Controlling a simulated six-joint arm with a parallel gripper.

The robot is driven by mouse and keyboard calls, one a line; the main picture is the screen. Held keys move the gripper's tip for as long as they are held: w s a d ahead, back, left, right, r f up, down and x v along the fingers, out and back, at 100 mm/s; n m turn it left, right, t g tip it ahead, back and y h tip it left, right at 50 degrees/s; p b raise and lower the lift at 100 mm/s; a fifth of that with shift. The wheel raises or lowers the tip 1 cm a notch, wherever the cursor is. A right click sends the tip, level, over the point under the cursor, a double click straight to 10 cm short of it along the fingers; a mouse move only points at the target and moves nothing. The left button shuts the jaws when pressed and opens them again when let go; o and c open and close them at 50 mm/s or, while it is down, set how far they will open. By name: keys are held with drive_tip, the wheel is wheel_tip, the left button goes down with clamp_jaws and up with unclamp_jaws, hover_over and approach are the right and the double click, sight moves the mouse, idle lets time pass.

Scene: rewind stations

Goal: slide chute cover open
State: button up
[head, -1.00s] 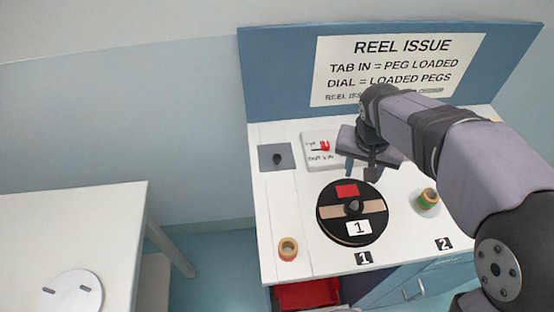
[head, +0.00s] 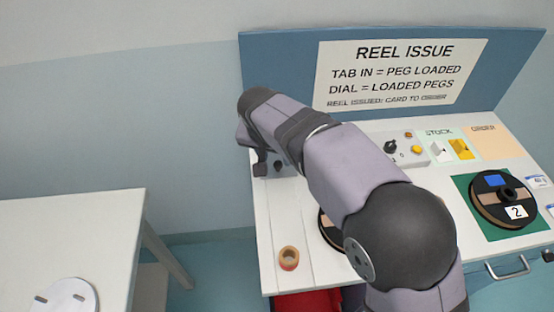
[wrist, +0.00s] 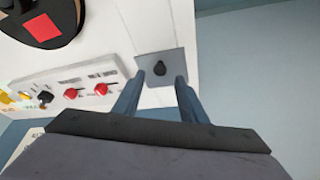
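The chute cover seems to be a grey square plate with a black knob (wrist: 160,69); the plate (wrist: 171,55) lies flat in the white worktop. My gripper (wrist: 160,78) is open and empty in the wrist view. Its two blue-grey fingers point at the plate, with the knob between the tips in the picture. I cannot tell whether the tips are down around the knob or still above it. In the head view my gripper (head: 261,166) is at the worktop's left side, by the knob (head: 278,167), and hides part of the plate.
A control panel with red switches (wrist: 99,89) sits beside the plate. A black reel (wrist: 45,27) with a red label lies nearby. A tape roll (head: 288,258) stands at the front left. Reel 2 (head: 505,198) lies on a green mat at right. The blue backboard (head: 290,70) rises behind.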

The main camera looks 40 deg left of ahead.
sight(278, 164)
drive_tip(key=shift+p+x, duration=0.35)
drive_tip(key=shift+x, duration=1.9)
drive_tip(key=shift+c, duration=0.5)
clamp_jaws()
